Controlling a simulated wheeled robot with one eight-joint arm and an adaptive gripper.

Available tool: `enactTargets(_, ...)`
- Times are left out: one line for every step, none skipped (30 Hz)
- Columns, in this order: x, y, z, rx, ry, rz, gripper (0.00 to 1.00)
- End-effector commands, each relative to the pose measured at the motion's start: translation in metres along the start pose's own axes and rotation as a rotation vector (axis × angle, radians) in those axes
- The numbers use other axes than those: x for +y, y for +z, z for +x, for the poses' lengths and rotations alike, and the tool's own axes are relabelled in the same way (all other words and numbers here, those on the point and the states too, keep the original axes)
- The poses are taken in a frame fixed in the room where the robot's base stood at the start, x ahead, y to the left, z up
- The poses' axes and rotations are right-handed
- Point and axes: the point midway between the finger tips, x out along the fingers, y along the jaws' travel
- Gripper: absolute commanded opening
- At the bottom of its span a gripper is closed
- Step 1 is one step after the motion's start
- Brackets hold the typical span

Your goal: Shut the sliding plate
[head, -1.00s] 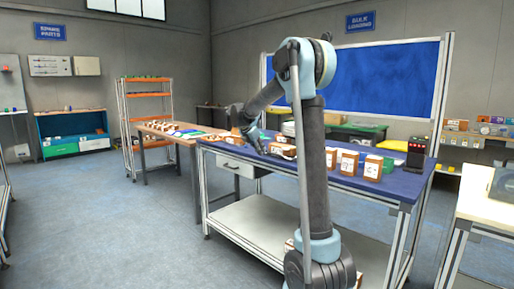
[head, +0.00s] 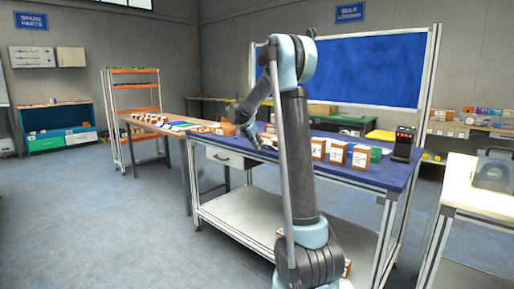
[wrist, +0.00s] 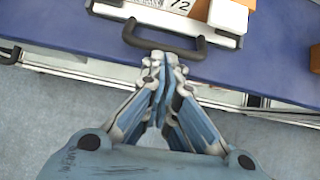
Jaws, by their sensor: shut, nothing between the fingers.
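The sliding plate (wrist: 108,9) is a pale metal plate with a dark bar handle (wrist: 190,52) along its near edge, seen in the wrist view. It lies over the blue table top, and the handle reaches towards the table's near edge. In the head view my gripper (head: 256,139) is small, at the table's near edge, and the plate is hard to make out.
Several labelled brown boxes (head: 338,152), a green box and a black device (head: 403,143) stand on the right of the blue table. A drawer (head: 225,156) sits under its left end. Another brown box (wrist: 315,58) shows at right in the wrist view. Floor at left is open.

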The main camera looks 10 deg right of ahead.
Motion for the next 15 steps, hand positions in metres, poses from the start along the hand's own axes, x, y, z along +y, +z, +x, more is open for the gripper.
enactTargets(0.0, 0.004, 0.003, 0.0, -0.001, 0.001, 0.0)
enactTargets(0.0, 0.007, 0.005, 0.0, -0.001, 0.002, 0.0)
enactTargets(0.0, 0.012, 0.01, 0.001, -0.002, 0.002, 0.0)
enactTargets(-0.001, 0.018, 0.014, 0.001, -0.003, 0.003, 0.0)
enactTargets(-0.001, 0.023, 0.019, 0.001, -0.003, 0.003, 0.0)
enactTargets(-0.001, 0.032, 0.026, 0.0, -0.003, 0.004, 0.0)
enactTargets(-0.001, 0.039, 0.031, 0.0, -0.003, 0.004, 0.0)
enactTargets(-0.002, 0.045, 0.036, 0.0, -0.003, 0.004, 0.0)
enactTargets(-0.002, 0.054, 0.044, 0.0, -0.004, 0.004, 0.0)
enactTargets(-0.002, 0.06, 0.049, 0.0, -0.004, 0.004, 0.0)
enactTargets(-0.002, 0.066, 0.054, 0.0, -0.003, 0.003, 0.0)
enactTargets(-0.002, 0.074, 0.06, 0.0, -0.002, 0.004, 0.0)
enactTargets(-0.002, 0.079, 0.064, 0.0, -0.002, 0.004, 0.0)
enactTargets(-0.002, 0.083, 0.068, 0.001, -0.002, 0.003, 0.0)
enactTargets(-0.002, 0.088, 0.071, 0.001, -0.002, 0.002, 0.0)
